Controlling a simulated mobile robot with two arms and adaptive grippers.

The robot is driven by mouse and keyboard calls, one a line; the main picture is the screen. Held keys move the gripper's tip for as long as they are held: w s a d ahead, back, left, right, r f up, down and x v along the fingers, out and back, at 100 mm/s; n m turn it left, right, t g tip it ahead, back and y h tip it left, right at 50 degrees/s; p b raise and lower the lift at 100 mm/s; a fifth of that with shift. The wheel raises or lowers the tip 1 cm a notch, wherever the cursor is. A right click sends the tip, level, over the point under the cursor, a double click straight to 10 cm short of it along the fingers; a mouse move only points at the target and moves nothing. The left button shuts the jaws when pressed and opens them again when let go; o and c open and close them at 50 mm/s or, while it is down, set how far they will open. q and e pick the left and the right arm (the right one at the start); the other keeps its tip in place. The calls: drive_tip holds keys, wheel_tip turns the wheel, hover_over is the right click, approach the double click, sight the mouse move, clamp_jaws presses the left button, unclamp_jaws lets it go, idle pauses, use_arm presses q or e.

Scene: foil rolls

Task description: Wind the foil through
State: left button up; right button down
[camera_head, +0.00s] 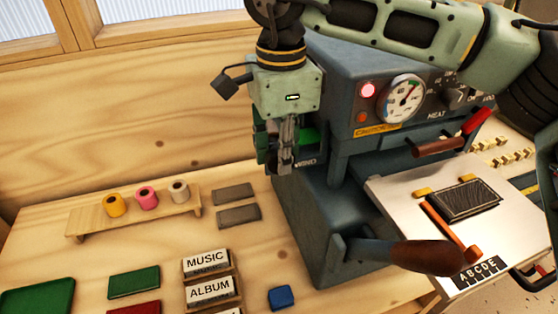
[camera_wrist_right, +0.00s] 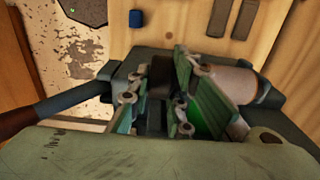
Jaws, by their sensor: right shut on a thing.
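The foil machine (camera_head: 318,215) is a dark grey press with a lit red lamp, a round gauge and a WIND label. My right gripper (camera_head: 281,160) points down at its left side by that label. In the right wrist view the fingers (camera_wrist_right: 157,105) close around a dark part (camera_wrist_right: 161,78), probably the winding knob, though it is mostly hidden. A pale, rose-tinted cylinder (camera_wrist_right: 232,83), like a foil roll, sits beside the fingers. Bright green shows behind the gripper. Yellow (camera_head: 114,205), pink (camera_head: 147,198) and pale grey (camera_head: 180,191) rolls stand on a wooden rack. My left gripper is out of view.
A brown-handled lever (camera_head: 425,257) sticks out at the machine's front. A dark book (camera_head: 463,200) lies on the pale bed (camera_head: 400,208). MUSIC (camera_head: 206,262) and ALBUM (camera_head: 210,290) blocks, a blue block (camera_head: 282,297) and grey bars (camera_head: 238,215) lie on the bench.

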drive_tip(key=shift+d+y, duration=0.1)
drive_tip(key=shift+y, duration=0.5)
drive_tip(key=c, duration=1.6)
unclamp_jaws()
drive_tip(key=r, duration=0.8)
drive_tip(key=d+r, duration=0.1)
drive_tip(key=r, duration=0.3)
drive_tip(key=shift+w, duration=0.2)
drive_tip(key=shift+f, duration=0.1)
